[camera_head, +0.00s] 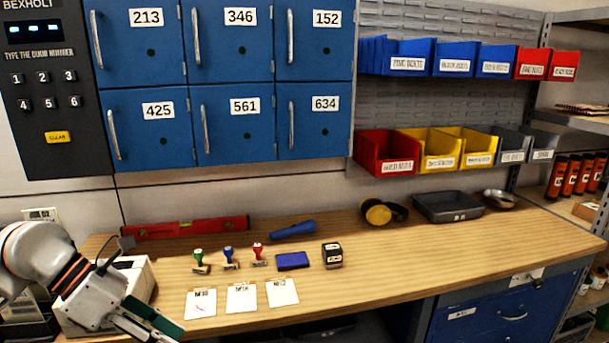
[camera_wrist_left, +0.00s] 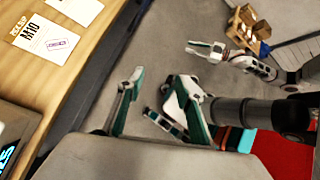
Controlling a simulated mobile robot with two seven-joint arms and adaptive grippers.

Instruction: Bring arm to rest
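My left gripper (camera_head: 160,328) is at the lower left of the head view, by the front left edge of the workbench (camera_head: 380,262). In the left wrist view its two green-padded fingers (camera_wrist_left: 157,80) stand apart with nothing between them. A second gripper, my right one (camera_wrist_left: 218,52), shows small at the upper right of the left wrist view, over the floor. It looks empty, but its finger gap is hard to judge. My right arm is not in the head view.
Three stamps (camera_head: 229,260), a blue ink pad (camera_head: 292,261) and white cards (camera_head: 241,298) lie on the bench. A red level (camera_head: 185,228) and a dark tray (camera_head: 448,206) lie behind. Blue lockers (camera_head: 233,118) hang above. A wooden crate (camera_wrist_left: 247,28) stands on the floor.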

